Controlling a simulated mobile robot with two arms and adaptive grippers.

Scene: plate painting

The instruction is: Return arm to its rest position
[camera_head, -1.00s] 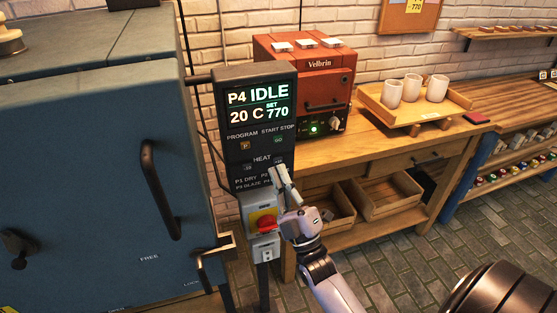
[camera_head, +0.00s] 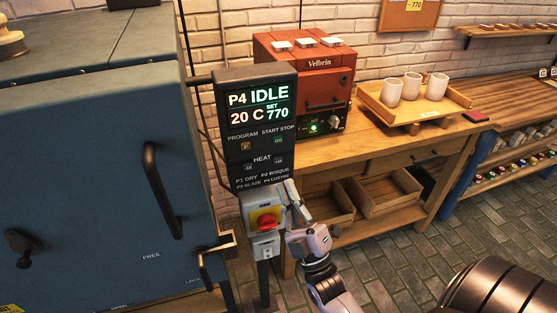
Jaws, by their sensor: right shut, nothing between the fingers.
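My right gripper (camera_head: 296,203) is shut and empty. It is in front of the lower right part of the kiln control panel (camera_head: 258,175), beside the red knob (camera_head: 267,222) on its yellow plate. I cannot tell whether the fingertips touch the panel post. My right arm comes up from the bottom of the view. My left gripper is not in view.
A large blue kiln (camera_head: 90,190) with a black handle (camera_head: 162,190) fills the left. A wooden bench (camera_head: 400,150) behind the arm bears a red Velbrin oven (camera_head: 290,75) and a tray (camera_head: 440,110) with three white cups.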

